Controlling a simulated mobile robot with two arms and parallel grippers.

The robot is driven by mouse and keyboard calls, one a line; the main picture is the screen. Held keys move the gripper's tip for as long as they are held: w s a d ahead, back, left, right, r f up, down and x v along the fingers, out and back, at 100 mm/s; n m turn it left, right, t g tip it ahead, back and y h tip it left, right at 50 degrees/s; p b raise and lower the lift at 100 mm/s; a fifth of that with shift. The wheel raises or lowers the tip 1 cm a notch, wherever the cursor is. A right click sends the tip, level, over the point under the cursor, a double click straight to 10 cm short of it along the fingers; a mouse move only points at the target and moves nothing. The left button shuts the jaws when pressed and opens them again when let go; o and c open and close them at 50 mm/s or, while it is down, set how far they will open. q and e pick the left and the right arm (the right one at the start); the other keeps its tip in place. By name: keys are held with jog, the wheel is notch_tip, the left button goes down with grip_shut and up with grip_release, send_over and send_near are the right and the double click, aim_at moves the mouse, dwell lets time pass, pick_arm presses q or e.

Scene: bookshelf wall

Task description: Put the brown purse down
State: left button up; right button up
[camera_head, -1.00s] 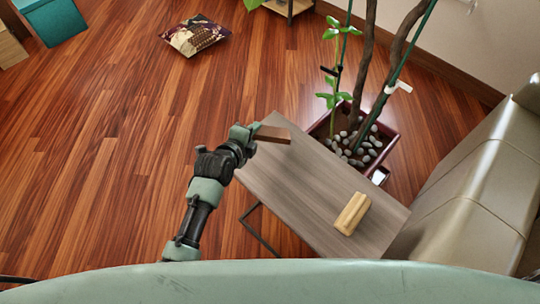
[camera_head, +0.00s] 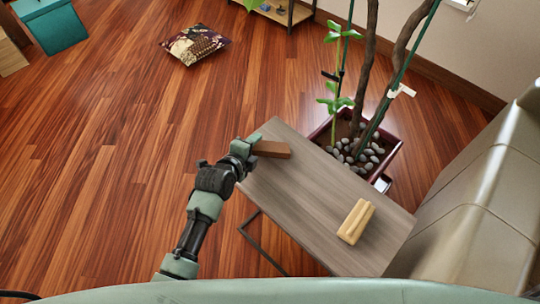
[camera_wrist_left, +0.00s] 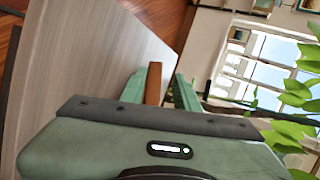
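The brown purse (camera_head: 273,149) is a small brown block shape at the far left end of the grey wooden table (camera_head: 310,185). It looks level and appears to rest on the tabletop. My left gripper (camera_head: 249,147) is at the purse's left end, at the table's edge. In the left wrist view the purse (camera_wrist_left: 153,84) stands between the two fingers, close against the left finger, with a gap to the right finger, so the gripper looks open around it. My right gripper is not in view.
A yellow block-like object (camera_head: 356,221) lies near the table's right end. A planter with stones (camera_head: 365,150) and tall stems stands behind the table. A beige sofa (camera_head: 475,210) is at the right. A patterned cushion (camera_head: 196,44) lies on the open wood floor.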

pick_arm(q)
jog(key=shift+s+a+r, duration=0.1)
jog(key=shift+s+r, duration=0.05)
jog(key=shift+r, duration=0.05)
jog(key=p+v, duration=0.7)
jog(key=shift+s+a+p, duration=0.1)
jog(key=shift+s+p, duration=0.2)
notch_tip(320, 180, up, 8)
jog(key=s+a+p, duration=0.1)
jog(key=s+p, duration=0.1)
jog(key=p, duration=0.6)
jog(key=shift+s+f+p, duration=0.2)
jog(key=shift+f+p, duration=0.05)
jog(key=shift+p, duration=0.05)
jog(key=shift+f, duration=0.1)
